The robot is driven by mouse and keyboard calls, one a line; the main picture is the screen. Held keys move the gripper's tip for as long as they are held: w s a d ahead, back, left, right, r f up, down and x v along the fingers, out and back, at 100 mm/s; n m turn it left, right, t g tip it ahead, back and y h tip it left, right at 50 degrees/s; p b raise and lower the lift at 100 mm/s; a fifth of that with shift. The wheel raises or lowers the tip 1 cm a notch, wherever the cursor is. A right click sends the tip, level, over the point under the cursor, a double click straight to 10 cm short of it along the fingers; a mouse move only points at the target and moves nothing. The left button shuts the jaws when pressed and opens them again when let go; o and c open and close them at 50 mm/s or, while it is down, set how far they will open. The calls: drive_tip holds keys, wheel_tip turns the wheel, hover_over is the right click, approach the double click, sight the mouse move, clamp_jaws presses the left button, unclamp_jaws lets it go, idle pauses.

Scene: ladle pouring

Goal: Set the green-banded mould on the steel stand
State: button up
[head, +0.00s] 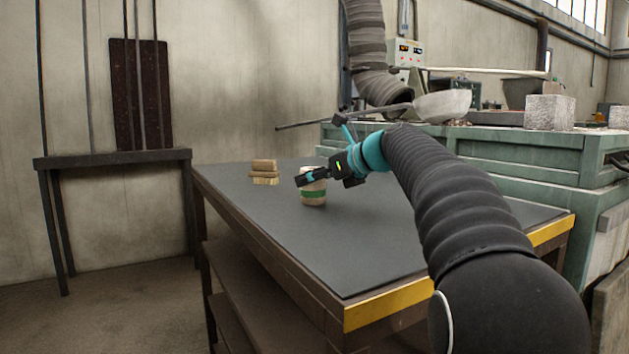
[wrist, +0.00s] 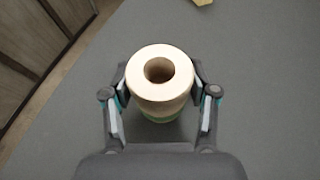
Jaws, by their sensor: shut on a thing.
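The green-banded mould (head: 314,199) is a cream cylinder with a green band, upright at the dark-topped table. I cannot tell whether its base touches the tabletop. In the wrist view its cream top ring (wrist: 160,92) with a round central hole faces the camera, and the green band shows just below it. My gripper (head: 308,177) is shut on the mould near its top, with one finger on each side. A dark stand (head: 110,156) with thin legs, seemingly the steel stand, is against the wall at the left, apart from the table. Its top looks bare.
A wooden brush (head: 264,170) lies on the table (head: 250,215) behind the mould. A long-handled ladle (head: 440,106) rests by the green bench (head: 530,150) at the back right, near pale blocks (head: 550,112).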

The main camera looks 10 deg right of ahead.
drive_tip(key=o, duration=1.4)
drive_tip(key=shift+c, duration=0.2)
drive_tip(key=shift+r, duration=0.1)
drive_tip(key=v, duration=1.2)
drive_tip(key=shift+d, duration=0.1)
